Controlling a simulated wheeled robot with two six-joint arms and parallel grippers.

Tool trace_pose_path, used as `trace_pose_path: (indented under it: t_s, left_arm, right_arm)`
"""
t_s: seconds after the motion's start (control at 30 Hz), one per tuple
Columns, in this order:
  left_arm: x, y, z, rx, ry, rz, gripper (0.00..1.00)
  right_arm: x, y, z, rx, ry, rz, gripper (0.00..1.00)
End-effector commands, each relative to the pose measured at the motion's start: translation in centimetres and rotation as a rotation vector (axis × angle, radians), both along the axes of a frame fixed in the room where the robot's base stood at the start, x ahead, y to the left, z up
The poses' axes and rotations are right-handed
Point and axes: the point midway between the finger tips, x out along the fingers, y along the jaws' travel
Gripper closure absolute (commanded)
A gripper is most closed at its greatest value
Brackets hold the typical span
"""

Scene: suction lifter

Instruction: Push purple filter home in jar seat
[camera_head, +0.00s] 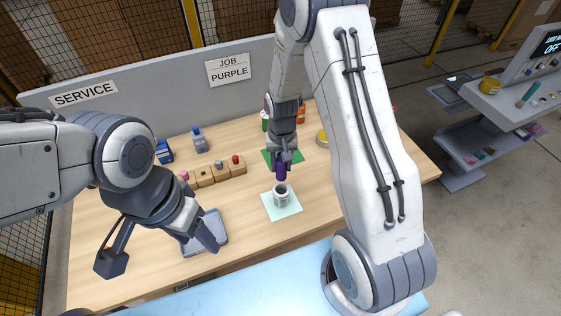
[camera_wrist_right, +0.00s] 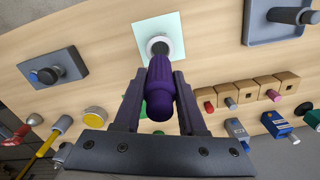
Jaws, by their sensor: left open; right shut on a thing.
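The purple filter (camera_head: 281,173) is upright between the fingers of my right gripper (camera_head: 284,160), which is shut on it. In the right wrist view the purple filter (camera_wrist_right: 160,88) lies between both fingers of the gripper (camera_wrist_right: 159,92). The white jar (camera_head: 281,196) stands directly below it on a pale square mat (camera_head: 288,211); the jar's rim shows in the wrist view (camera_wrist_right: 153,43). The filter's lower end is at the jar mouth; I cannot tell how deep it sits.
A row of wooden blocks (camera_head: 222,173) with coloured knobs stands left of the jar. Blue and grey bottles (camera_head: 200,140) stand behind it. A sign reading JOB PURPLE (camera_head: 230,70) hangs on the back panel.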

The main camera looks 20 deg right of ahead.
Motion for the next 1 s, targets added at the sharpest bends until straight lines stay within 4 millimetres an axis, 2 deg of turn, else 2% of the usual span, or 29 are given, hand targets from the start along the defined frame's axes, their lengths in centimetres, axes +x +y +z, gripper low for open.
trace_pose_path:
  t_s: [0.27,0.7,1.0]
  left_arm:
    - [0.0,0.0,-1.1,0.000,0.000,-0.001,0.43]
    - [0.0,0.0,-4.1,0.000,0.000,-0.002,0.43]
    - [0.0,0.0,-4.4,0.000,0.000,-0.001,0.43]
  right_arm:
    - [0.0,0.1,-1.3,0.000,0.000,0.002,1.00]
    - [0.0,0.1,-5.3,0.000,0.000,0.002,1.00]
    - [0.0,0.1,-5.8,0.000,-0.001,0.002,1.00]
